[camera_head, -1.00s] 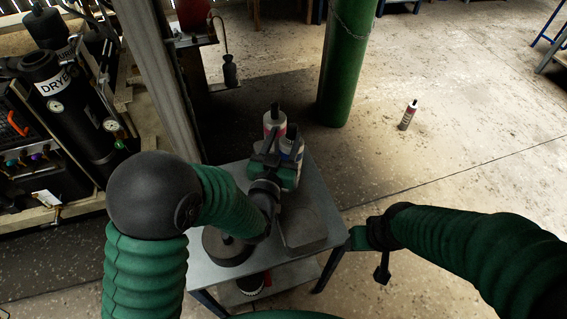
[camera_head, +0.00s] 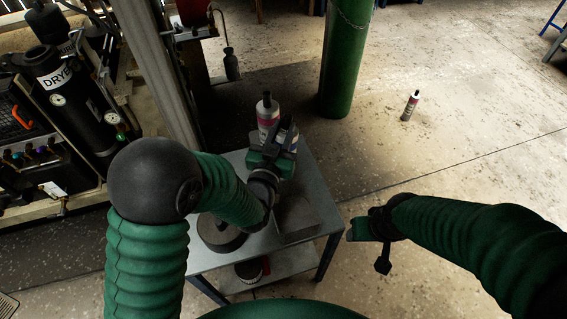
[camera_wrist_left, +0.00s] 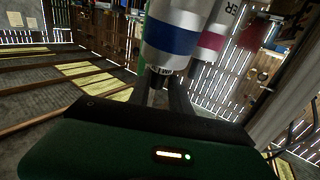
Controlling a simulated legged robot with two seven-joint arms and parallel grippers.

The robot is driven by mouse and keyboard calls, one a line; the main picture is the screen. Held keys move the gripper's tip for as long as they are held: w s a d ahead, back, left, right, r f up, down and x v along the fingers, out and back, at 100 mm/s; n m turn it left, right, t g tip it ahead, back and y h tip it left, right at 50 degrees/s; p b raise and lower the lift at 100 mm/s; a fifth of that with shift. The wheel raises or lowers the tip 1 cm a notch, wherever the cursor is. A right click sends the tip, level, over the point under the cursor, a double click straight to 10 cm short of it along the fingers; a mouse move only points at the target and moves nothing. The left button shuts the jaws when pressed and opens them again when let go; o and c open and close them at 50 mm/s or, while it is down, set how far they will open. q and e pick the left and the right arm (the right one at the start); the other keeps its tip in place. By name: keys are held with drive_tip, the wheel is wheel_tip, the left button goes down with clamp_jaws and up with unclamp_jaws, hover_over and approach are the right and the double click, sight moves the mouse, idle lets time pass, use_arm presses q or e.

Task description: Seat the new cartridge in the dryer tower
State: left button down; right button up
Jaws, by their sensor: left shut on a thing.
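The black dryer tower (camera_head: 78,110), marked with a white DRYER label, stands at the left in the head view. My left gripper (camera_head: 272,158) is over the small grey table, shut on a white cylinder with a blue band (camera_wrist_left: 172,38). In the head view that cylinder (camera_head: 290,138) is mostly hidden by the gripper. A white bottle with a pink band (camera_head: 267,112) stands just behind it; it also shows in the left wrist view (camera_wrist_left: 214,40). My right gripper (camera_head: 366,228) hangs right of the table; its jaw opening is unclear.
The grey table (camera_head: 318,178) bears a dark round piece (camera_head: 215,235) and a flat grey block (camera_head: 297,218). A green gas cylinder (camera_head: 346,65) stands behind it. A small bottle (camera_head: 410,106) stands on open floor at right.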

use_arm(q)
drive_tip(key=shift+a+f, duration=0.25)
drive_tip(key=shift+a, duration=0.2)
drive_tip(key=shift+a+f, duration=0.2)
drive_tip(key=shift+a, duration=0.25)
drive_tip(key=shift+s+d, duration=0.1)
drive_tip(key=shift+d, duration=0.4)
drive_tip(key=c, duration=1.4)
unclamp_jaws()
drive_tip(key=shift+o, duration=1.3)
drive_tip(key=shift+a, duration=0.25)
